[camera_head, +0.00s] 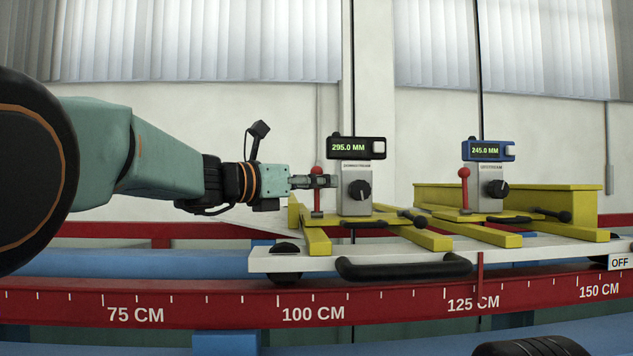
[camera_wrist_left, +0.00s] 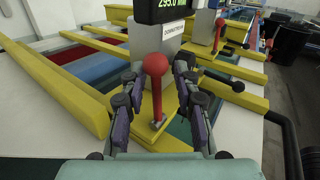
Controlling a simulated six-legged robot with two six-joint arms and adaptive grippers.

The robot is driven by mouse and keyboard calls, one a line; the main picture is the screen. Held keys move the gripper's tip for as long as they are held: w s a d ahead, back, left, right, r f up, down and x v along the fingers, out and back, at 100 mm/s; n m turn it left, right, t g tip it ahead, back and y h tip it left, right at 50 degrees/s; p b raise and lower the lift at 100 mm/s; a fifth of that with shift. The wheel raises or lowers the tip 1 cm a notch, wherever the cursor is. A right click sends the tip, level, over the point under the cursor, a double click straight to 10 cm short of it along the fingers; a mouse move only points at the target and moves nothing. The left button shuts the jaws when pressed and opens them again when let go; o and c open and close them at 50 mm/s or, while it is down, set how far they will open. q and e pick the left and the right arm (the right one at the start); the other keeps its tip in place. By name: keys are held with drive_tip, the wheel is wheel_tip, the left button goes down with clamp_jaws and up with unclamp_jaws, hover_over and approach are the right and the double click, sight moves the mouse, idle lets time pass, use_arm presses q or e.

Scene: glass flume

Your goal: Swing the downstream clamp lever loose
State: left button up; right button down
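The downstream gauge (camera_head: 355,182) is a grey post marked DOWNSTREAM on a yellow base, with a black display reading 295.0 MM. A red ball-topped lever (camera_head: 317,172) stands upright at its left side; it also shows in the left wrist view (camera_wrist_left: 155,66). My left gripper (camera_head: 328,181) is at this lever, level with its upper part. In the left wrist view, the two fingers of my left gripper (camera_wrist_left: 157,92) are spread on either side of the red lever, with a gap visible on both sides. My right gripper is not in view.
The upstream gauge (camera_head: 487,182), reading 245.0 MM, stands to the right with its own red lever (camera_head: 464,186). Black ball-ended handles lie low beside each gauge. Yellow bars (camera_head: 425,237) rest on the white carriage (camera_head: 318,263) above a red centimetre rail (camera_head: 220,304).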

use_arm(q)
drive_tip(key=shift+c, duration=0.8)
drive_tip(key=shift+w+d+f, duration=0.1)
drive_tip(key=shift+w+f, duration=0.1)
drive_tip(key=shift+w, duration=0.15)
clamp_jaws()
drive_tip(key=shift+s+r, duration=0.1)
